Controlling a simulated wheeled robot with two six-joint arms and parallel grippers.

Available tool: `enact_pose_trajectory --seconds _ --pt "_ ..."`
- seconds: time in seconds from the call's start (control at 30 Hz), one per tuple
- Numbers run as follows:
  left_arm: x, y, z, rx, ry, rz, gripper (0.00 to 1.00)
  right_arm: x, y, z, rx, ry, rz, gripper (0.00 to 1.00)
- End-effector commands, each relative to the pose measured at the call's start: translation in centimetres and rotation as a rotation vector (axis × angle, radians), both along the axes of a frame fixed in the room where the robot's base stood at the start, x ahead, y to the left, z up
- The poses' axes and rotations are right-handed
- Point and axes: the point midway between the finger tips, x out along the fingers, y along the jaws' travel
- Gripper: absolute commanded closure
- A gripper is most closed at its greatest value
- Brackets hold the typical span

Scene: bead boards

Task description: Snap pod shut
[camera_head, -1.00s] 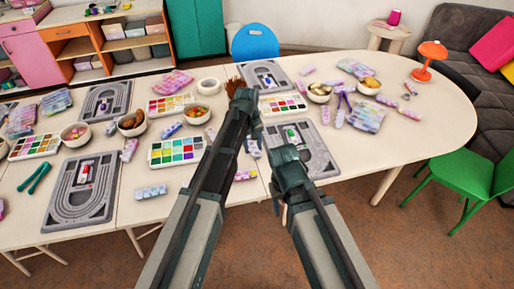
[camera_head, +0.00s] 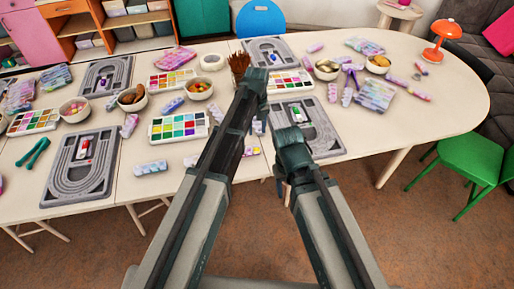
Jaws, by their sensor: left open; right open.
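I cannot tell for sure which item is the pod. A small white item with a green part lies on the grey bead board (camera_head: 335,147) beyond my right gripper. A second bead board (camera_head: 288,47) at the back and a third (camera_head: 60,190) at the front left each bear a small white capsule-like item. My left gripper (camera_head: 252,76) is over the table's middle, beside a brown bristly thing (camera_head: 238,65). My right gripper (camera_head: 291,136) is over the near bead board's left edge. Both are open and appear empty; their fingertips are mostly hidden.
Colour-filled bead trays (camera_head: 178,127), bowls (camera_head: 199,88) and several pastel cases (camera_head: 374,94) crowd the white table (camera_head: 425,130). An orange lamp (camera_head: 440,46) stands at the right. A green chair (camera_head: 470,160) is by the table's right end. The table's right front is clear.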

Motion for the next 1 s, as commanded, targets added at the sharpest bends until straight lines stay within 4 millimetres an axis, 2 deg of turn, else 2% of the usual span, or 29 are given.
enact_pose_trajectory --seconds 0.03,0.5,0.63,0.93,1.0 --pt "0.0 0.0 -1.5 0.0 0.0 0.0 0.54 0.0 0.0 -1.5 0.0 0.0 0.0 0.43" --pt "0.0 0.0 -7.6 0.0 0.0 0.0 0.54 0.0 0.0 -7.6 0.0 0.0 0.0 0.43" --pt "0.0 0.0 -8.2 0.0 0.0 0.0 0.54 0.0 0.0 -8.2 0.0 0.0 0.0 0.43" --pt "0.0 0.0 -8.1 0.0 0.0 0.0 0.54 0.0 0.0 -8.1 0.0 0.0 0.0 0.43" --pt "0.0 0.0 -8.1 0.0 0.0 0.0 0.66 0.0 0.0 -8.1 0.0 0.0 0.0 0.43"
